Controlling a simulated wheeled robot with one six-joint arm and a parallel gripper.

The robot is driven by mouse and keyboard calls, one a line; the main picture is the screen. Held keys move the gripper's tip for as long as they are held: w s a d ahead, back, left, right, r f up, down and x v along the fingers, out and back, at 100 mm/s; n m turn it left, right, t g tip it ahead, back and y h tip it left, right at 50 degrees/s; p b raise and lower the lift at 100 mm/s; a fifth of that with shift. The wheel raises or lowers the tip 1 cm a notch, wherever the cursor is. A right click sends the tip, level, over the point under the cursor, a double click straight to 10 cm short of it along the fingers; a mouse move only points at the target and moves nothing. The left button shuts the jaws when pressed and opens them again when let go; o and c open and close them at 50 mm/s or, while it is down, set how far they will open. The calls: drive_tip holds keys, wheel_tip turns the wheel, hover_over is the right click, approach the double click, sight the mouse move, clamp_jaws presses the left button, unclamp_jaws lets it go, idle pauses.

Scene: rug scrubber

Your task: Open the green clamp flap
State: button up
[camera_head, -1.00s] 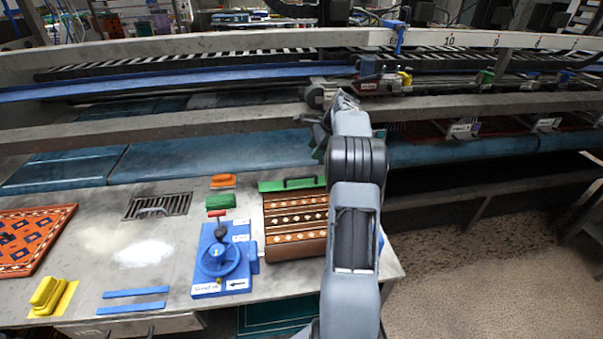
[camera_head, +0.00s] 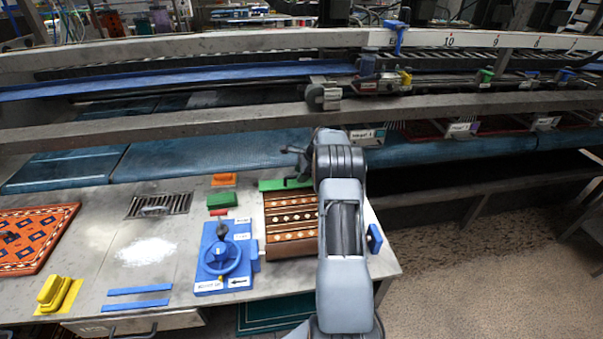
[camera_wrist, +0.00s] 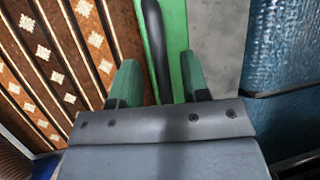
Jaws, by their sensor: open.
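The green clamp flap (camera_head: 271,185) lies along the far edge of the brown patterned rug (camera_head: 291,225) on the metal table, and it looks down flat. It also shows in the wrist view (camera_wrist: 179,38) with its dark bar handle (camera_wrist: 156,45) running between the fingers. My gripper (camera_wrist: 158,82) is open, with one finger on each side of the handle. I cannot tell whether the fingers touch the flap. In the head view my arm hides the right part of the flap, and the gripper (camera_head: 292,170) is small and partly hidden above it.
A blue handwheel unit (camera_head: 222,258) stands left of the rug. A green brush block (camera_head: 221,200) and an orange block (camera_head: 223,180) sit near the flap. A blue belt (camera_head: 215,150) runs behind the table. A blue piece (camera_head: 374,238) is at the table's right edge.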

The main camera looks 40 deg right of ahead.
drive_tip(key=shift+f, duration=0.1)
clamp_jaws()
idle(0.4)
